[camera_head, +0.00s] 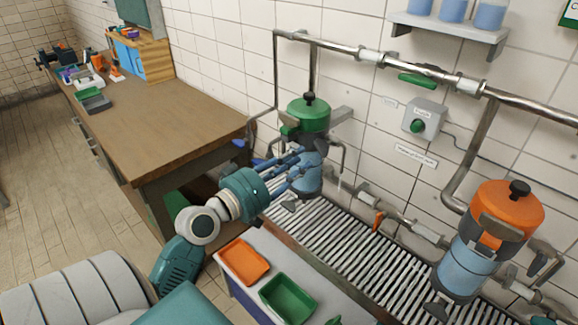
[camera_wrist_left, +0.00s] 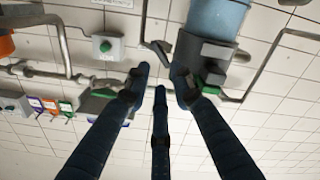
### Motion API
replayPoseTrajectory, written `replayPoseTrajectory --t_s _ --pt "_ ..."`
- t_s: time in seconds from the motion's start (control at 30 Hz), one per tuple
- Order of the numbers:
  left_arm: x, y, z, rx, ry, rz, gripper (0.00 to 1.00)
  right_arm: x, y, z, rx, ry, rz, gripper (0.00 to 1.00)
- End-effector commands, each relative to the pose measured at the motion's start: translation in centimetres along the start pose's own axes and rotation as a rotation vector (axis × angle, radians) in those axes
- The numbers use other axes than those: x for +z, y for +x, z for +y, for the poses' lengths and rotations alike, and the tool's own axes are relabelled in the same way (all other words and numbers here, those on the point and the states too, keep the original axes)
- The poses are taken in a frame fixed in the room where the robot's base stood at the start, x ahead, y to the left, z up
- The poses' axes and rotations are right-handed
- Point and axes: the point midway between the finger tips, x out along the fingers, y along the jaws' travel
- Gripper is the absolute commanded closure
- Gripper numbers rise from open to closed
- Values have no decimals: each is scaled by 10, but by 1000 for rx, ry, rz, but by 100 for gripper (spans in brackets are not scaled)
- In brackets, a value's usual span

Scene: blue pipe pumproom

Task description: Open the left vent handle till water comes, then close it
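The left filter housing has a green lid (camera_head: 308,114) with a black knob (camera_head: 309,98) on top and a blue body (camera_head: 308,178). Thin bent pipes hang at its sides. I cannot make out for sure which small part is the vent handle; a blue lever (camera_head: 240,143) shows left of the housing. My left gripper (camera_head: 298,165) is in front of the housing and partly hides it. In the left wrist view its fingers (camera_wrist_left: 160,85) are spread with nothing between them, and the blue body (camera_wrist_left: 218,18) is at the top. No water shows. My right gripper is out of view.
A wooden workbench (camera_head: 150,115) is on the left. A slatted grate (camera_head: 330,235) lies below the housings. An orange-lidded housing (camera_head: 507,208) stands right. An orange tray (camera_head: 243,262) and a green tray (camera_head: 288,298) are in front. A pipe with a green handle (camera_head: 418,81) runs along the wall.

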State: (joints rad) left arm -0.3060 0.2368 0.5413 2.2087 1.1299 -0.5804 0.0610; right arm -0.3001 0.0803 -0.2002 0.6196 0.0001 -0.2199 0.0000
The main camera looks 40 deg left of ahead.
Motion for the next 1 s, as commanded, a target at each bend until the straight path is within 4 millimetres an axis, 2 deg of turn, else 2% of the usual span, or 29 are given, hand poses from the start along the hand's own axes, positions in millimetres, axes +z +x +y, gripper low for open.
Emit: replayPoseTrajectory --t_s 0.1,0.27,1.0 --pt "1 -17 -1 -2 1 -3 77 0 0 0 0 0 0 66" --pt "0 -26 0 1 1 -1 77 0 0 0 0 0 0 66" --pt "0 -28 0 1 0 0 77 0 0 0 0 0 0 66"
